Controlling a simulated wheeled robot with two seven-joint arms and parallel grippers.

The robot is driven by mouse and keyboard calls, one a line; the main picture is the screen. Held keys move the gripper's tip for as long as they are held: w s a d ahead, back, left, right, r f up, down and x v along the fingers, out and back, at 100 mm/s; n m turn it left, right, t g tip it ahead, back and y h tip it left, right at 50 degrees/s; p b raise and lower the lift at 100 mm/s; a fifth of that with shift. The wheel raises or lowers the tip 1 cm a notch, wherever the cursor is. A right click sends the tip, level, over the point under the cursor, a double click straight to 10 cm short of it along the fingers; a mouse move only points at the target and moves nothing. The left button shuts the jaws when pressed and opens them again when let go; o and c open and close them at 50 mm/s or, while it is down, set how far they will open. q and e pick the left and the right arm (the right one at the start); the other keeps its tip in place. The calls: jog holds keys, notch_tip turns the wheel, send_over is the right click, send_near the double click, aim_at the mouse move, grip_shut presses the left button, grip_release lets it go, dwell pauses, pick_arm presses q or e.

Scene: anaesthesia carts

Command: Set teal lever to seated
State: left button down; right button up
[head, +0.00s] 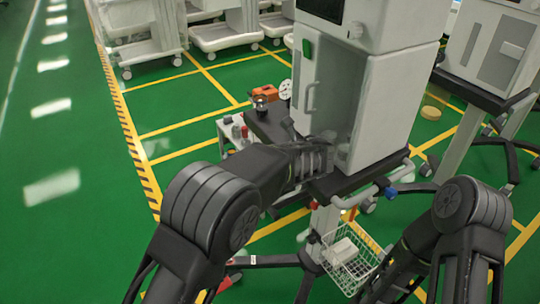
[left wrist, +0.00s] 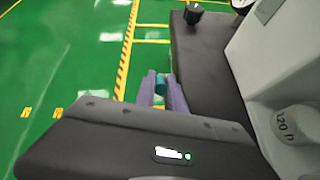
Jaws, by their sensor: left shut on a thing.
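The teal lever (left wrist: 160,83) shows in the left wrist view as a small teal piece between two purple fingers. My left gripper (left wrist: 160,94) is shut on it, beside the dark edge of the cart. Most of the lever is hidden by the fingers, and its setting cannot be read. In the head view my left arm reaches to the grey cart (head: 370,95), and its wrist hides the fingers and the lever. My right arm shows at the lower right, but its gripper is out of view.
A black knob (left wrist: 193,13) and a white round part with lettering (left wrist: 295,125) are near my left gripper. Other carts stand behind. Green floor is clear at left.

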dwell(0.3)
pick_arm(q)
jog(key=c, duration=1.7)
grip_release()
jog(key=v, duration=0.8)
